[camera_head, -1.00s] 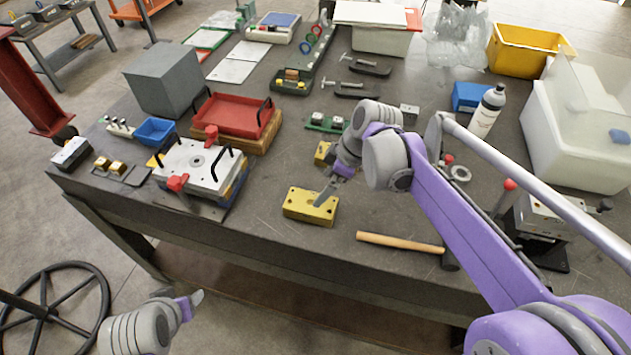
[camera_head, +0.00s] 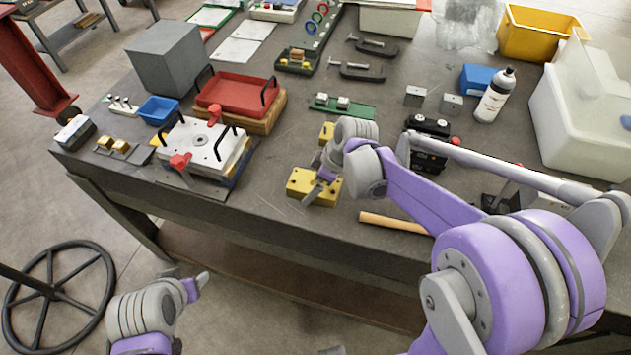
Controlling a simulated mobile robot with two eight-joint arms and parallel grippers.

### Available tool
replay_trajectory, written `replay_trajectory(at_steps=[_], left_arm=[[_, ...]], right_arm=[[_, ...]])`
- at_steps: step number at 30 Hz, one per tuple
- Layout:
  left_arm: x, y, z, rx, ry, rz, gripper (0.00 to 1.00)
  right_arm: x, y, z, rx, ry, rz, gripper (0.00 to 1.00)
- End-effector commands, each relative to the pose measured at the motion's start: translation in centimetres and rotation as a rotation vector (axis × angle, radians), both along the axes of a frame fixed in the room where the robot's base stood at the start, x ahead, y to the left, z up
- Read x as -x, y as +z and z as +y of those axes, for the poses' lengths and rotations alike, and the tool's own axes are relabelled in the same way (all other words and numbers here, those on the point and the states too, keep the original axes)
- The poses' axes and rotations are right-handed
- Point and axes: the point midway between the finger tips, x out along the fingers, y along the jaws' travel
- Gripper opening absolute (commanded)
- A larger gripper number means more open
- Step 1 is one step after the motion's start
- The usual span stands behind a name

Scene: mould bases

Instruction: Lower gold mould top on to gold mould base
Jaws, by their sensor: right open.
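A gold block (camera_head: 298,188) with dark holes in its upper face sits near the table's front edge in the head view. A second gold piece (camera_head: 326,131) lies just behind it, mostly hidden by my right wrist. I cannot tell which is the mould top and which the base. My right gripper (camera_head: 314,193) is open, low at the front block, with one finger crossing its top and front side. I cannot tell whether it touches. My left gripper (camera_head: 203,282) is off the table's front, over the floor; its opening does not show clearly.
A hammer handle (camera_head: 393,223) lies right of the front block, partly behind my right arm. A white clamped plate (camera_head: 183,142) stands to the left. A green strip (camera_head: 342,107) lies behind. Bare table surrounds the front block's left side.

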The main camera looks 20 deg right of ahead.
Motion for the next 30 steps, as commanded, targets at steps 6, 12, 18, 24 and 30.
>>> replay_trajectory(at_steps=[6,12,18,24,30], left_arm=[[0.00,0.00,0.00,0.000,0.000,0.000,0.60],[0.00,0.00,0.00,0.000,0.000,0.000,0.60],[0.00,0.00,0.00,0.000,0.000,0.000,0.60],[-0.03,0.06,0.00,0.000,0.000,-0.001,0.60],[-0.24,0.49,0.00,0.000,0.000,-0.005,0.60]], right_arm=[[0.00,0.02,-0.02,0.000,0.000,0.000,0.69],[0.01,0.03,-0.03,0.000,0.000,0.000,0.33],[0.01,0.03,-0.03,0.000,0.000,0.000,0.00],[-0.01,0.18,-0.02,-0.001,0.000,-0.001,0.00],[-0.07,0.77,-0.01,0.000,0.000,-0.001,0.00]])
